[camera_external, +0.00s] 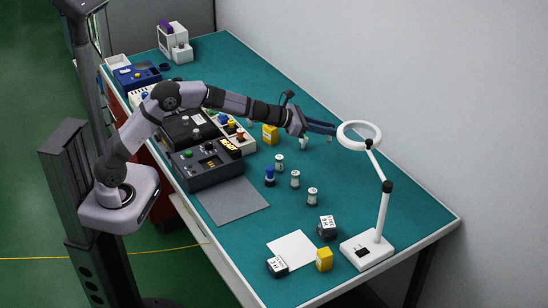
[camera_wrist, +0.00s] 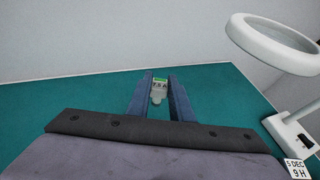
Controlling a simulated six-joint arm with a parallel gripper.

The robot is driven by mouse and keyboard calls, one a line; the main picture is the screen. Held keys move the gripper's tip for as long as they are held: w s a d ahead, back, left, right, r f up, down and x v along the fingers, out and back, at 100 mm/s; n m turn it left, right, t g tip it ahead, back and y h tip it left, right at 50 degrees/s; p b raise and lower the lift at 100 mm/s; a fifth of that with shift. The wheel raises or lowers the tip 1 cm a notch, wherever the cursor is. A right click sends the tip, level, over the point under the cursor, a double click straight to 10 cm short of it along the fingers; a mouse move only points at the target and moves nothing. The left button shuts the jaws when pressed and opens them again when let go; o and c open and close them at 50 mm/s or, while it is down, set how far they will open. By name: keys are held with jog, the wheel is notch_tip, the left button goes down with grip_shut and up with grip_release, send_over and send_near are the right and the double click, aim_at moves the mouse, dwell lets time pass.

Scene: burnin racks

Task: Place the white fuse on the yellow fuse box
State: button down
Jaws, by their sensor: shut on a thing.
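My gripper (camera_external: 322,128) is stretched out over the far side of the teal bench, left of the ring lamp. In the wrist view its blue fingers are shut on a small pale fuse (camera_wrist: 158,88) with a green band and a "7.5 A" label. The fuse sits between the fingertips. I cannot tell which is the fuse box. Several white fuses (camera_external: 295,179) stand upright mid-bench.
The ring lamp (camera_external: 384,207) stands at the right. Dark labelled blocks (camera_external: 327,227) and a white sheet (camera_external: 292,249) are near the front. A blue-topped part (camera_external: 269,176) stands by the control box (camera_external: 207,163). The bench right of the fuses is clear.

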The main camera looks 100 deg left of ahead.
jog(key=w+d+r+m+h+p, duration=0.1)
jog(key=w+d+m+h, duration=0.2)
jog(key=d, duration=0.7)
jog(key=w+d+r+m+t+h+p, duration=0.1)
jog(key=w+d+r+m+h, duration=0.3)
jog(key=d, duration=0.6)
jog(key=w+d+f+h+p, duration=0.1)
jog(key=w+d, duration=0.4)
jog(key=d, duration=0.6)
jog(key=m+g+h+p, duration=0.3)
jog(key=m+g+h, duration=0.1)
jog(key=m+h, duration=0.3)
send_over(323, 250)
jog(key=shift+f, duration=4.3)
jog(key=shift+f+b, duration=0.2)
jog(key=shift+b, duration=0.25)
jog(key=c, duration=1.6)
grip_release()
